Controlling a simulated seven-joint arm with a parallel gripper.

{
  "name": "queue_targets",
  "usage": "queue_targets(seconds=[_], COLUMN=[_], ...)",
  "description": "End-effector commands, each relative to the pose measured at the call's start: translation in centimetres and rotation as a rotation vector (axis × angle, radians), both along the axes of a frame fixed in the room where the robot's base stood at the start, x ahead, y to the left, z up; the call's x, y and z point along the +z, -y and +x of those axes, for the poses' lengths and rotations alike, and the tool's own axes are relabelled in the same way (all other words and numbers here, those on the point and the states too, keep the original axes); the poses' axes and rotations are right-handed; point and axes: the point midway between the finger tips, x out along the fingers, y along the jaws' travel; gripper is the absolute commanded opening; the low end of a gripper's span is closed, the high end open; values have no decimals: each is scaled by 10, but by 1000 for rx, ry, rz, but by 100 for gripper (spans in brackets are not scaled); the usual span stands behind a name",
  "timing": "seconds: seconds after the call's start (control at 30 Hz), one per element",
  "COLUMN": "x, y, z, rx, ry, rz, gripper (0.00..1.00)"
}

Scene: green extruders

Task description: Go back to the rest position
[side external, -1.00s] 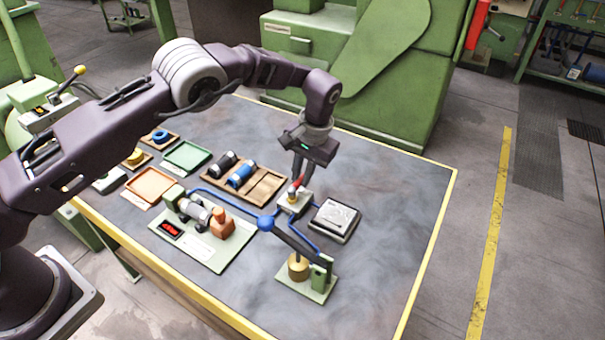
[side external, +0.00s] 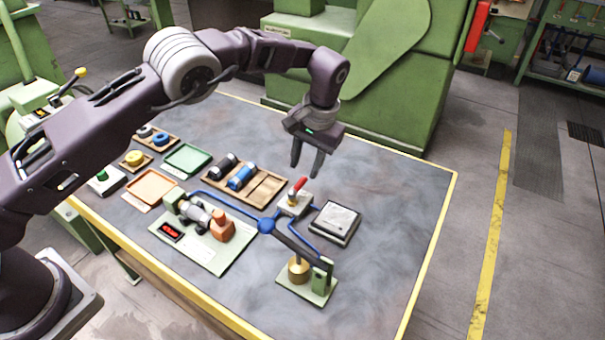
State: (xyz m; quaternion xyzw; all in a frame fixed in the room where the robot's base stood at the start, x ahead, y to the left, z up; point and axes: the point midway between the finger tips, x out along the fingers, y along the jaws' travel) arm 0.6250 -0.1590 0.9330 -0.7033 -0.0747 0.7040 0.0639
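My gripper (side external: 307,172) hangs above the table, pointing down, with its two fingers apart and nothing between them. Below it is a small pale block with a red lever (side external: 297,190), which stands tilted; the fingers are clear of it. My arm reaches in from the left over the table.
The grey table (side external: 390,225) holds a wooden tray (side external: 268,190) with black and blue cylinders, a green tray (side external: 188,158), an orange tray (side external: 150,188), a machine on a pale plate (side external: 208,235), a blue-piped stand (side external: 305,282) and a square plate (side external: 335,222). The table's right side is clear.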

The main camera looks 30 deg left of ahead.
Motion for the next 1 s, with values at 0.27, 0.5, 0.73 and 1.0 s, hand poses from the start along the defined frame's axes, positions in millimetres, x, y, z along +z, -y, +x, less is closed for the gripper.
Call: queue_targets(seconds=[0.27,0.5,0.73,1.0], x=[23,22,78,243], y=[4,4,-15,-81], z=[0,0,-6,-127], rx=[0,1,36,65], ry=[0,-1,38,209], rz=[1,1,-52,-228], gripper=[37,37,37,37])
